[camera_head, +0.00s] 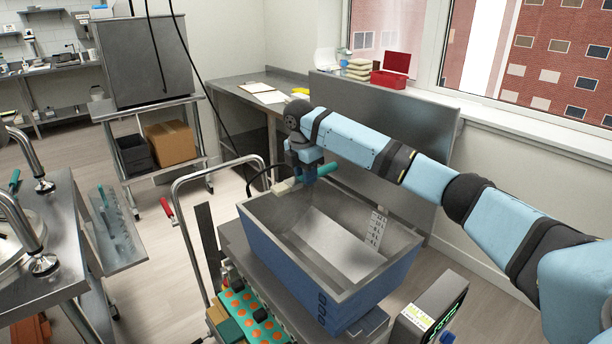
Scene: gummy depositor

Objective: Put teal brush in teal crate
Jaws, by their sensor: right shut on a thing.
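My right gripper (305,177) points down over the far left rim of an open crate (330,278). The crate is blue outside and grey inside, and no crate that is clearly teal shows. The gripper is shut on the teal brush (327,169). The teal handle end shows right of the fingers, and the pale bristle end shows to their left. The fingers hide the brush's middle. The crate's visible floor is bare, with a pale patch of light and a label on the right inner wall. My left gripper is not in view.
The crate stands on a metal cart with a tube handle (177,219). A teal mould tray with orange dots (254,318) lies in front, near a small display box (432,308). A steel machine (35,262) stands at left. A metal bench (236,88) is behind.

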